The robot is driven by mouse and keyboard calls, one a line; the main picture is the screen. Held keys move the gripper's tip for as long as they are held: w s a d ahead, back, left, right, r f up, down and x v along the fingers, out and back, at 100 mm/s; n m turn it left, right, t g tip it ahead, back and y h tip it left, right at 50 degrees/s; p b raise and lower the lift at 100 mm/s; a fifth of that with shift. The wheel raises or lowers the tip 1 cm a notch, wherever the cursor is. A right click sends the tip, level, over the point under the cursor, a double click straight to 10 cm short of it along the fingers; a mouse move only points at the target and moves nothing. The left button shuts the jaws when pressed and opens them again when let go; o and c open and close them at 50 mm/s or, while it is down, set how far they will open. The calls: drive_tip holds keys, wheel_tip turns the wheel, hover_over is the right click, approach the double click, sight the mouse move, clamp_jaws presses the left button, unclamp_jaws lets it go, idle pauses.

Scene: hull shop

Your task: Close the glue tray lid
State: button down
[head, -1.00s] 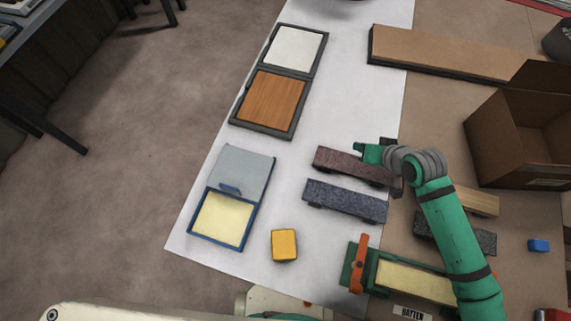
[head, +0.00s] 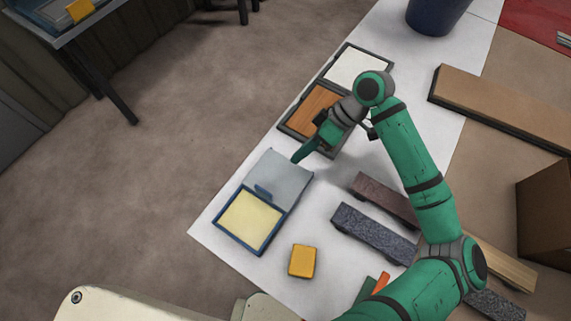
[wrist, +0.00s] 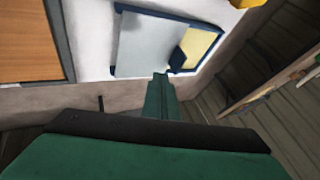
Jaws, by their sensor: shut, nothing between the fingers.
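The glue tray (head: 238,241) is a blue-framed box with a pale yellow inside, near the left edge of the white sheet. Its grey lid (head: 280,175) is open, folded back away from the tray, with a small blue tab near the hinge side. In the wrist view the lid (wrist: 148,46) lies just beyond my fingertips and the tray's yellow inside (wrist: 199,44) is to its right. My gripper (head: 297,159) is shut and empty, its tip at the lid's far edge. I cannot tell whether it touches the lid.
A dark-framed case with a wooden panel (head: 311,106) and a white panel (head: 358,67) lies behind the lid, partly under my arm. A yellow block (head: 302,261) sits right of the tray. Brown (head: 384,198) and grey-blue (head: 371,234) blocks lie further right.

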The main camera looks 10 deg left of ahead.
hover_over(274, 190)
drive_tip(key=w+d, duration=0.1)
drive_tip(key=w, duration=0.3)
drive_tip(key=f, duration=0.7)
drive_tip(key=shift+s+d+f, duration=0.15)
drive_tip(key=shift+d, duration=0.05)
drive_tip(key=s, duration=0.1)
drive_tip(key=s+a, duration=0.1)
drive_tip(key=s, duration=0.1)
drive_tip(key=shift+s+a, duration=0.1)
drive_tip(key=shift+s, duration=0.25)
